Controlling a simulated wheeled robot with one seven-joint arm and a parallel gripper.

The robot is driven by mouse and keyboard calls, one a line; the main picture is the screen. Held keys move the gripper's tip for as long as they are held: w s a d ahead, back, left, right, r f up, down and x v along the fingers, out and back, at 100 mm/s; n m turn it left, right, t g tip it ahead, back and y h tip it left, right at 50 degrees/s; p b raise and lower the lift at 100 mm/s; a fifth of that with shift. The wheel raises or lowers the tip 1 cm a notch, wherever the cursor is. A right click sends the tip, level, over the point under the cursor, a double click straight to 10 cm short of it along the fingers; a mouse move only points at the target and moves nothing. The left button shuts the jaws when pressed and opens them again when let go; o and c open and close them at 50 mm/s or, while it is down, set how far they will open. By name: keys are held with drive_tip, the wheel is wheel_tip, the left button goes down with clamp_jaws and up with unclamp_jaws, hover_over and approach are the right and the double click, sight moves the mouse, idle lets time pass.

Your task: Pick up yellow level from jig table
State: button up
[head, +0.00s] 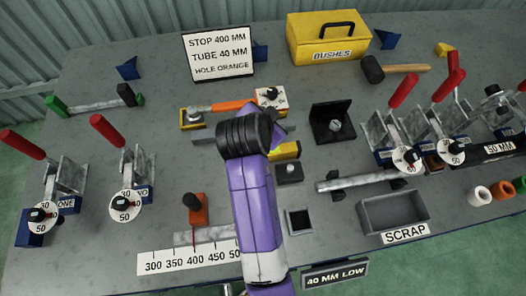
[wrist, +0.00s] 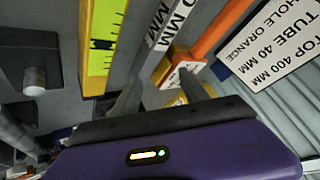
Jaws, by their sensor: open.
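The yellow level (head: 286,151) lies on the grey jig table (head: 85,90), mostly hidden behind my arm in the head view. In the wrist view the yellow level (wrist: 101,45) shows at the upper left, with a green vial and black markings. My gripper (wrist: 160,92) is open, its two grey fingers apart with nothing seen held between them. The level is to the left of the fingers in the wrist view, and no contact shows. In the head view my arm and black wrist hide the fingers.
A dark block with a knob (head: 289,172) stands near the level. A black angle bracket (head: 332,122), toggle clamps and a scrap tray (head: 393,212) are to the right. The sign (head: 218,56) stands behind.

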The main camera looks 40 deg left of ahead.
sight(292, 150)
drive_tip(key=s+r+m+g+h, duration=0.1)
drive_tip(key=s+m+h, duration=0.1)
drive_tip(key=s, duration=0.1)
drive_tip(key=s+r+m+g+h, duration=0.1)
drive_tip(key=s+m+g+h, duration=0.1)
drive_tip(key=s, duration=0.1)
drive_tip(key=s+d+r+m+g+h, duration=0.1)
drive_tip(key=s+m+h, duration=0.1)
drive_tip(key=m, duration=0.1)
drive_tip(key=shift+s, duration=0.4)
drive_tip(key=shift+d+f+g, duration=0.15)
drive_tip(key=shift+f+g, duration=0.15)
drive_tip(key=p+x, duration=0.1)
drive_tip(key=x, duration=0.6)
drive_tip(key=shift+d+f, duration=0.1)
clamp_jaws()
